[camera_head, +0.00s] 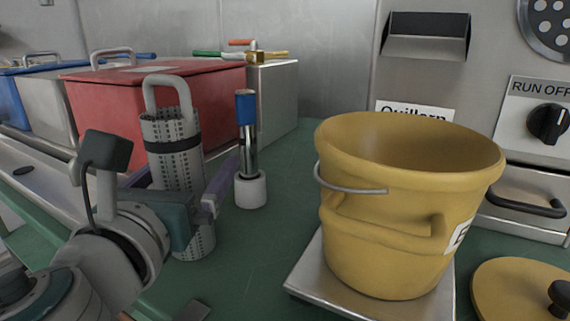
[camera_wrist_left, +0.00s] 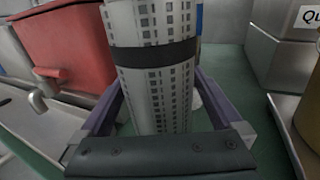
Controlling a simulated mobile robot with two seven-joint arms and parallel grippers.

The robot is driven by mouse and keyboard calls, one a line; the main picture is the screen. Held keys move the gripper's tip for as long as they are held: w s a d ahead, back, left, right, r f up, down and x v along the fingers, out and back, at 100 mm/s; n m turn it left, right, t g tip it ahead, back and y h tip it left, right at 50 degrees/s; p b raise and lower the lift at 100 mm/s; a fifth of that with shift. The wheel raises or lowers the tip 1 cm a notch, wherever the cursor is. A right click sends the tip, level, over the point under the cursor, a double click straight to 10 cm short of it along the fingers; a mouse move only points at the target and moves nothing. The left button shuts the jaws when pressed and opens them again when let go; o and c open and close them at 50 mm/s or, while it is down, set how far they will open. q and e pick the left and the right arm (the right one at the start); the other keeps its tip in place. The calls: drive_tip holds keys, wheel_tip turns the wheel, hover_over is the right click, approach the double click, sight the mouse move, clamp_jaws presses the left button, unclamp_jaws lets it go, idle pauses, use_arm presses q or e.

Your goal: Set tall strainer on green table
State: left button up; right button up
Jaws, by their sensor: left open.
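The tall strainer (camera_head: 178,163) is a grey perforated cylinder with a dark band and a loop handle on top. It stands about upright at the left of the green table (camera_head: 255,245). In the left wrist view the strainer (camera_wrist_left: 153,98) fills the middle, its top cut off. My left gripper (camera_head: 188,178) is open, its purple fingers on either side of the strainer below the band. In the left wrist view small gaps show between the strainer and the fingers (camera_wrist_left: 158,88). The gripper body hides part of the strainer's lower half. My right gripper is not in view.
A white-based tool with a blue top (camera_head: 246,108) stands just right of the strainer. A red lidded box (camera_head: 215,90) is behind it. A yellow bucket (camera_head: 385,235) sits on a metal plate (camera_head: 320,290) at right. Green table between tool and plate is clear.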

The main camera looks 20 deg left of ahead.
use_arm(q)
drive_tip(key=shift+s+r, duration=0.15)
drive_tip(key=shift+r, duration=0.05)
drive_tip(key=b+v, duration=0.2)
drive_tip(key=v, duration=0.8)
drive_tip(key=shift+s+d+f, duration=0.1)
drive_tip(key=shift+s+f, duration=0.05)
drive_tip(key=shift+s, duration=0.15)
drive_tip(key=shift+s+d+b, duration=0.15)
drive_tip(key=shift+s+b, duration=0.25)
drive_tip(key=shift+s, duration=0.1)
drive_tip(key=shift+r, duration=0.25)
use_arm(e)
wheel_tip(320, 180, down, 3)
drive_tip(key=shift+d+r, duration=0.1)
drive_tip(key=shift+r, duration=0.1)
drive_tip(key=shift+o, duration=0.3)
